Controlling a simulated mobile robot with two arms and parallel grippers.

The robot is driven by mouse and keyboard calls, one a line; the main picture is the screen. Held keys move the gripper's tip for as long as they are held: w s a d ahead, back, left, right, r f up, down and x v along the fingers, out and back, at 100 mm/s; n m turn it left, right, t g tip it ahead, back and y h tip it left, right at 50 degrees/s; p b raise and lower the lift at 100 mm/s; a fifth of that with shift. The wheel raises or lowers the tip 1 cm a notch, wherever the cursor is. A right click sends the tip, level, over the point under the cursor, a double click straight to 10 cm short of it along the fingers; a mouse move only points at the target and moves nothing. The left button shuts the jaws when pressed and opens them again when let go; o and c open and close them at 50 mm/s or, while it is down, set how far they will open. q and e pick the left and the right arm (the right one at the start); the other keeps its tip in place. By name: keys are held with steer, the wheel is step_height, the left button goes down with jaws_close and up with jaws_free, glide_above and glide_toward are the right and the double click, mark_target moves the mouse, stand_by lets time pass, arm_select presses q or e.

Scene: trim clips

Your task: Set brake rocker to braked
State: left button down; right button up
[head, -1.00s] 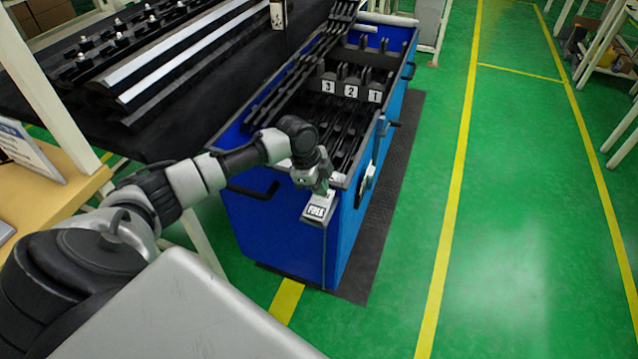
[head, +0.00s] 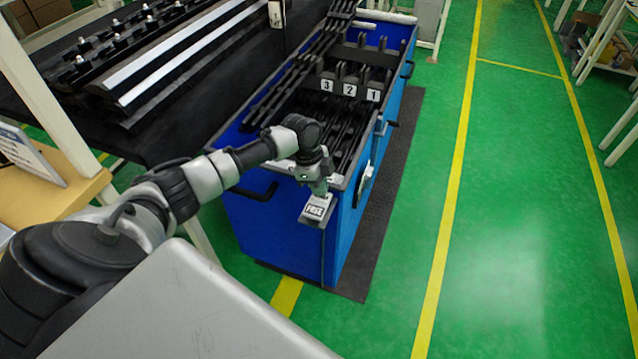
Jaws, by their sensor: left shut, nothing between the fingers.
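The brake rocker (head: 315,208) is a small pale plate marked "FREE" on a bracket at the near top corner of the blue cart (head: 275,232). My left gripper (head: 319,191) points down at the rocker's far edge, its fingers shut and empty. It looks very close to the rocker; I cannot tell whether it touches. Part of the rocker behind the fingertips is hidden. My right gripper is not in view.
The cart holds long black trim parts and dividers numbered 3, 2 and 1 (head: 350,90). A black bench with trim strips (head: 170,70) stands at left. Green floor (head: 520,220) with yellow lines is clear at right.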

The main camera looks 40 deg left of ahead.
arm_select(q)
steer(key=shift+w+a+f, duration=0.1)
steer(key=shift+w+f, duration=0.2)
stand_by(0.5)
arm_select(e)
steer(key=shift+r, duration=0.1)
